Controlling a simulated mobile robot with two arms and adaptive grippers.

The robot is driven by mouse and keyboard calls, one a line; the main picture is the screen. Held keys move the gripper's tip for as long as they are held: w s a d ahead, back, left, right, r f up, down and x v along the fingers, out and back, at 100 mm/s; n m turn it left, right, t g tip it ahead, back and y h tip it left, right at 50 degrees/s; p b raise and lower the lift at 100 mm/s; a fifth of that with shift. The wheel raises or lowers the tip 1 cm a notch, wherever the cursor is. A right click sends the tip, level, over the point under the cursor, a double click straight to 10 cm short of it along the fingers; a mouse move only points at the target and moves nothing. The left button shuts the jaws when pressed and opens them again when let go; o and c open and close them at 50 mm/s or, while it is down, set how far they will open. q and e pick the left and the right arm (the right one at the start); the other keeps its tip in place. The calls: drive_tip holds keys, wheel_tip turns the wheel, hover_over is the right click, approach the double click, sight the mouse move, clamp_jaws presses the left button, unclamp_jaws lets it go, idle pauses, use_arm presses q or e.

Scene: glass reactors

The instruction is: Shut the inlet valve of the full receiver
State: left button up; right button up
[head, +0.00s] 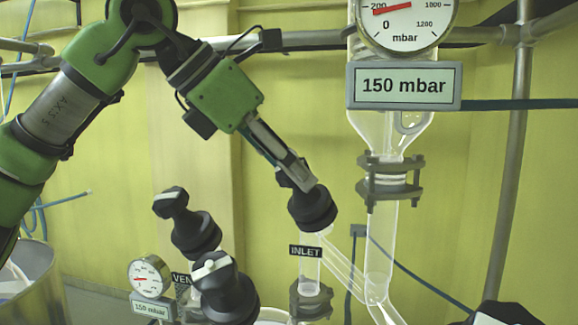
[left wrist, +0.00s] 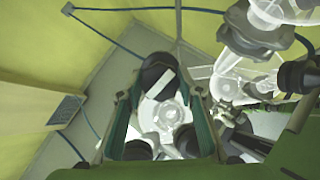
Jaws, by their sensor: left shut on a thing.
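The valve with the black knob (head: 314,210) stands above the black label INLET (head: 306,252) on a glass tube. My left gripper (head: 297,180) comes down on it from the upper left and is shut on the top of its knob. In the left wrist view the fingers (left wrist: 158,98) stand on both sides of a black knob (left wrist: 157,70) with a pale bar. The knob's handle is largely hidden by the fingers in the head view. The receiver's liquid level cannot be made out. My right gripper is not in view.
Two other black knobs, a rear one (head: 194,228) and a front one (head: 226,290), stand left of the inlet, near a partly hidden label (head: 181,279). A glass column (head: 380,240) with a 150 mbar display (head: 404,86) rises close on the right. Metal pipes cross behind.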

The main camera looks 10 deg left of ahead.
use_arm(q)
drive_tip(key=shift+r, duration=0.1)
